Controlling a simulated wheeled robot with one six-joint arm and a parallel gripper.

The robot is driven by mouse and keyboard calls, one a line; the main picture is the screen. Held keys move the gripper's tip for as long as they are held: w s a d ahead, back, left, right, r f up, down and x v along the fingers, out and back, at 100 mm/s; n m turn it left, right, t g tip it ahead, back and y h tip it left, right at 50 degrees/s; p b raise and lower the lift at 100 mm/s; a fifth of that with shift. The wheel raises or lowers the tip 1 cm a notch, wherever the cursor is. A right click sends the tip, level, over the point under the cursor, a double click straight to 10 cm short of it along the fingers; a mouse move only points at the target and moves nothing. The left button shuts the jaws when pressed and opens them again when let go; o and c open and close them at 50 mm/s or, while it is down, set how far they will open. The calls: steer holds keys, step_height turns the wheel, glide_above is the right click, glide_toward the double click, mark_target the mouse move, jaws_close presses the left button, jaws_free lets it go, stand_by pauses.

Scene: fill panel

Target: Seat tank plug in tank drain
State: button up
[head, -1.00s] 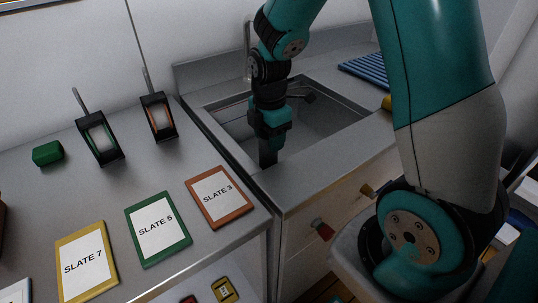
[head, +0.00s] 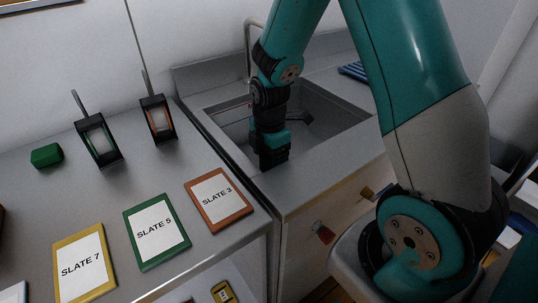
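A grey metal sink basin (head: 338,108) is set in the counter, and my gripper (head: 272,162) points down at its near left rim. The fingers look dark and close together, but I cannot tell whether they are open or shut, or whether they hold anything. I cannot make out a tank plug. A dark fitting (head: 298,118) shows inside the basin behind my gripper; I cannot tell whether it is the drain. My arm hides part of the basin.
On the left counter lie an orange-framed SLATE 3 card (head: 218,198), a green-framed SLATE 5 card (head: 157,229) and a yellow-framed SLATE 7 card (head: 83,263). Two dark-framed units (head: 98,140) (head: 157,118) and a green block (head: 46,155) stand behind. A faucet (head: 249,48) rises behind the sink.

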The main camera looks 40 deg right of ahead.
steer(key=shift+r, duration=0.1)
step_height(320, 180, up, 11)
steer(key=shift+r+p, duration=0.15)
steer(key=shift+p, duration=0.4)
steer(key=shift+a+r, duration=0.15)
steer(key=shift+r, duration=0.15)
steer(key=s+a+r+m+y, duration=0.2)
steer(key=s+a+r+m, duration=0.2)
steer(key=s+a, duration=0.4)
steer(key=s+a+r+m+y, duration=0.2)
steer(key=s+a+r+m, duration=0.2)
steer(key=s+a+m, duration=0.3)
steer(key=s+a, duration=0.1)
steer(key=s, duration=0.3)
steer(key=shift+a+r, duration=0.2)
steer(key=shift+r, duration=0.1)
